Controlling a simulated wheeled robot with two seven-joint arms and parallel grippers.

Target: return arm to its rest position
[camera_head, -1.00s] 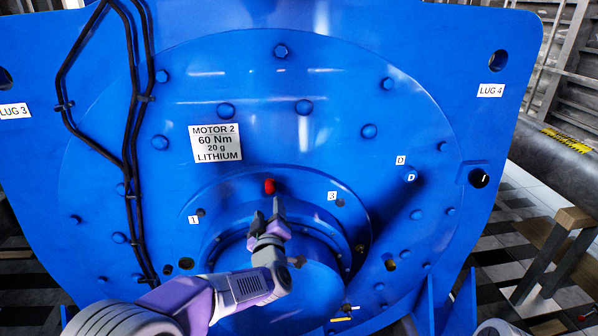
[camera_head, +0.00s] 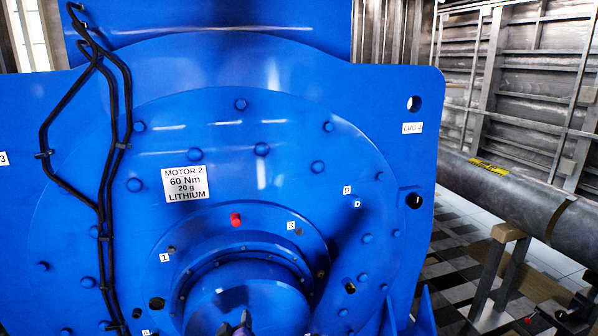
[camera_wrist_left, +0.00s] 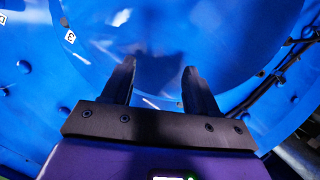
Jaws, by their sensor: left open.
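My left gripper (camera_head: 236,328) shows only as dark fingertips at the bottom edge of the head view, in front of the motor's round hub (camera_head: 250,298). The rest of my left arm is out of that view. In the left wrist view the gripper's two fingers (camera_wrist_left: 159,70) are apart with nothing between them, and blue motor surface lies beyond. A red cap (camera_head: 236,220) sits on the ring above the hub, clear of the gripper. My right gripper is not in view.
The large blue motor face (camera_head: 330,250) fills most of the view, with a "MOTOR 2" label (camera_head: 185,184) and black cables (camera_head: 106,200) at left. At right, a grey pipe (camera_head: 520,205) rests on a wooden-topped stand (camera_head: 508,233), with tiled floor around it.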

